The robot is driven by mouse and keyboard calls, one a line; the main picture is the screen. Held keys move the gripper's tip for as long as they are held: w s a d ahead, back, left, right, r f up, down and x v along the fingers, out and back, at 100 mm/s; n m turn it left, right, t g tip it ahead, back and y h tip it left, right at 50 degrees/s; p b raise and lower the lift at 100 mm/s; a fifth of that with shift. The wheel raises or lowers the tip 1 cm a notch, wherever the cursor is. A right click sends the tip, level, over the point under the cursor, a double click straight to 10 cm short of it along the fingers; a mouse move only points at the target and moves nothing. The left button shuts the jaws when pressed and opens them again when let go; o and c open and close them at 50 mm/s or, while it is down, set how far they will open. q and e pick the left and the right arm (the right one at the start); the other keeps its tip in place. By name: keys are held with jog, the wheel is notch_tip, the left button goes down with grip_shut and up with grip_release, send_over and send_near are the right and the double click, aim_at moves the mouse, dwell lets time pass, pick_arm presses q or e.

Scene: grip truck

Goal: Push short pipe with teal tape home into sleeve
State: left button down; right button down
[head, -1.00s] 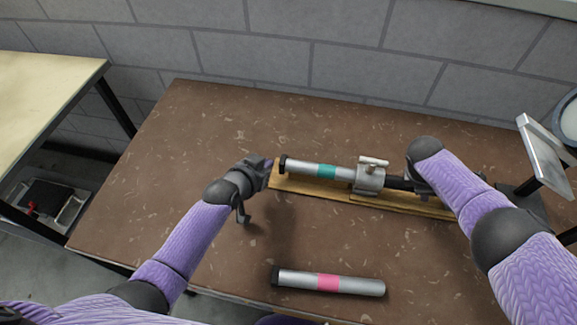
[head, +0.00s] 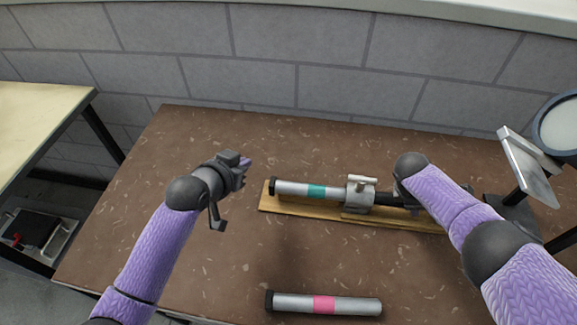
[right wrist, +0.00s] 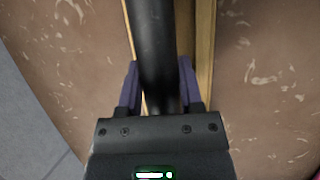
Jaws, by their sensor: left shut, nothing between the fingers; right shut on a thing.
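The short pipe with teal tape (head: 298,188) lies level above the wooden board, its black-capped end to the left. Its right end meets the metal sleeve (head: 360,191), which has a small handle on top; how deep it sits inside cannot be told. My left gripper (head: 246,163) is shut and empty, up and to the left of the pipe's capped end, apart from it. My right gripper (right wrist: 157,90) is shut on a black bar (right wrist: 153,45) to the right of the sleeve; in the head view the hand is mostly hidden by my arm.
The wooden board (head: 300,211) lies on the brown table. A pipe with pink tape (head: 345,305) lies loose near the front. A magnifier lamp and a tilted panel (head: 528,165) stand at the right. The table's left side is clear.

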grip_release()
dwell(0.3)
jog(key=shift+p+v, duration=2.65)
jog(key=shift+p, duration=0.05)
jog(key=w+d+p+v, duration=0.1)
jog(key=p+v, duration=0.7)
jog(key=shift+s+r+p, duration=0.3)
jog(key=shift+r+p, duration=0.1)
jog(key=shift+r, duration=0.1)
jog(key=shift+d, duration=0.1)
